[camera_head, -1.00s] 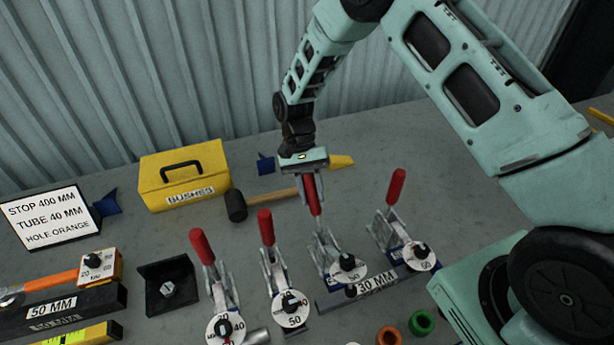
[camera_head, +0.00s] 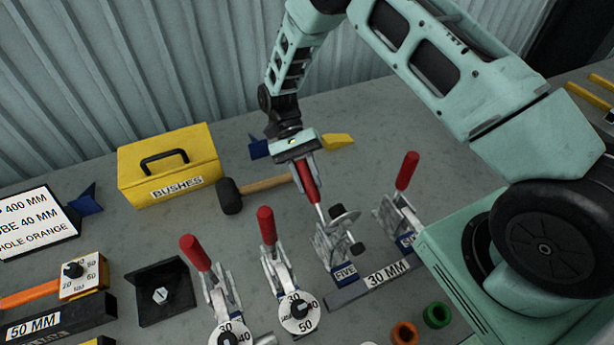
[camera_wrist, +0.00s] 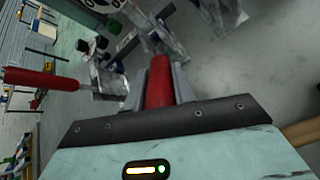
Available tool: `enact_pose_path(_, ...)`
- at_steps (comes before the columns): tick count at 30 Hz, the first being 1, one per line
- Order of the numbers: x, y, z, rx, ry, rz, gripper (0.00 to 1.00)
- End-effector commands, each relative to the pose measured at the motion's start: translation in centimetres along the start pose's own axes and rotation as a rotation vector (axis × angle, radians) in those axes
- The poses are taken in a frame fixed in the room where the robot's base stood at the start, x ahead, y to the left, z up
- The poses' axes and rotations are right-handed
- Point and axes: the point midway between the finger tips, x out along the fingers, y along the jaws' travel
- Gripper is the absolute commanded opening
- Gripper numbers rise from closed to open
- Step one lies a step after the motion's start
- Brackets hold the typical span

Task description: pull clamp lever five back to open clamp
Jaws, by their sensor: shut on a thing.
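Clamp five, with a blue FIVE label (camera_head: 345,272), stands on the bench behind the 30 MM block. Its red lever (camera_head: 305,180) leans back to the left, and its clamping arm with the dark spindle (camera_head: 342,217) is raised off the block. My gripper (camera_head: 302,163) is shut on the red lever from above. In the wrist view, the red lever (camera_wrist: 158,82) sits between my two fingers. The clamp's metal body is partly blurred there.
To the right stands another clamp with a red lever (camera_head: 406,171), close to my arm. Two more red-levered clamps (camera_head: 267,226) stand to the left. A mallet (camera_head: 230,196) and yellow BUSHES box (camera_head: 170,165) lie behind. Orange (camera_head: 404,333) and green rings (camera_head: 437,315) lie in front.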

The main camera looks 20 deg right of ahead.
Motion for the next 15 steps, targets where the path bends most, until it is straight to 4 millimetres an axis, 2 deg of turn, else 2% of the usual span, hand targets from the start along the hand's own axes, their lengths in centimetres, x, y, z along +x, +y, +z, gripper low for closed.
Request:
enact_pose_path(4, -0.1, -0.04, -0.21, -0.001, 0.007, -0.002, 0.0)
enact_pose_path(5, -0.1, -0.04, -0.22, -0.001, 0.007, -0.002, 0.29)
enact_pose_path(7, -0.08, -0.03, -0.21, -0.001, 0.007, -0.002, 0.48)
enact_pose_path(15, -0.03, -0.03, -0.13, -0.001, 0.003, -0.001, 0.48)
